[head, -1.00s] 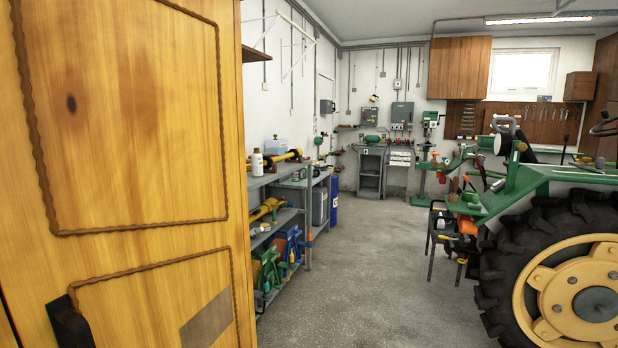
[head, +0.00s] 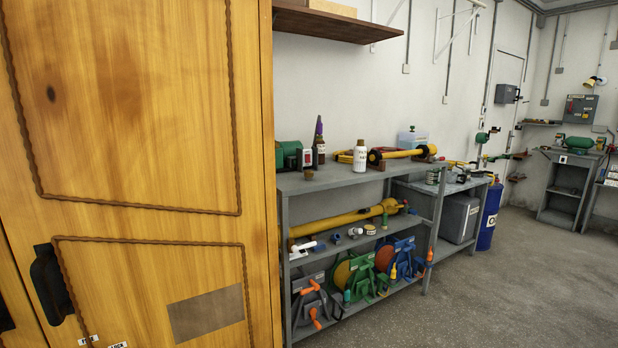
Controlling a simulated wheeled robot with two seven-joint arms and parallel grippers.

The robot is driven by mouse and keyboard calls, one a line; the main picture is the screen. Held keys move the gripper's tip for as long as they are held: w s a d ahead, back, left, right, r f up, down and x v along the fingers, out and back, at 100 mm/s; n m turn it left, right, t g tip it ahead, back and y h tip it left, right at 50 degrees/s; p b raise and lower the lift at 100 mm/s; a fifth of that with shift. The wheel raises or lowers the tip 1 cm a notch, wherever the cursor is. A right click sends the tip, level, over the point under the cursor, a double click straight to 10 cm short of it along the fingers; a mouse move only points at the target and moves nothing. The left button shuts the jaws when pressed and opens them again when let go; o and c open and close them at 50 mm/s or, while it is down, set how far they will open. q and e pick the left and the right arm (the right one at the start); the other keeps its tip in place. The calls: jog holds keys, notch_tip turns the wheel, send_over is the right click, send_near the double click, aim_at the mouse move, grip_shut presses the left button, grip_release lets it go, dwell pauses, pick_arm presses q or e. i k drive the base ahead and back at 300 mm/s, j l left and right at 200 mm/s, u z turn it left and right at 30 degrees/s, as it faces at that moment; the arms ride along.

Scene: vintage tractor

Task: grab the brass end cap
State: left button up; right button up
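I cannot pick out the brass end cap for certain. A small brownish cup-like piece (head: 308,175) sits on the top of the grey shelf unit (head: 345,181), near its left front corner, but it is too small to identify. On the middle shelf, several small fittings lie in front of a yellow cylinder (head: 345,216), among them a white pipe fitting (head: 302,248) and a pale round piece (head: 370,229). Neither of my grippers shows in the head view.
A large wooden cabinet (head: 150,130) fills the left side, close by. White (head: 360,156) and dark (head: 319,145) bottles stand on the shelf unit's top, and hose reels (head: 395,262) sit low. A blue drum (head: 489,218) stands beyond. The concrete floor (head: 510,290) at right is clear.

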aim_at(308, 175)
jog(key=i+l, duration=0.2)
jog(key=l, duration=0.15)
jog(key=i+l, duration=0.2)
jog(key=l, duration=0.15)
jog(key=i+l+z, duration=0.1)
jog(key=i+l, duration=0.15)
jog(key=l, duration=0.15)
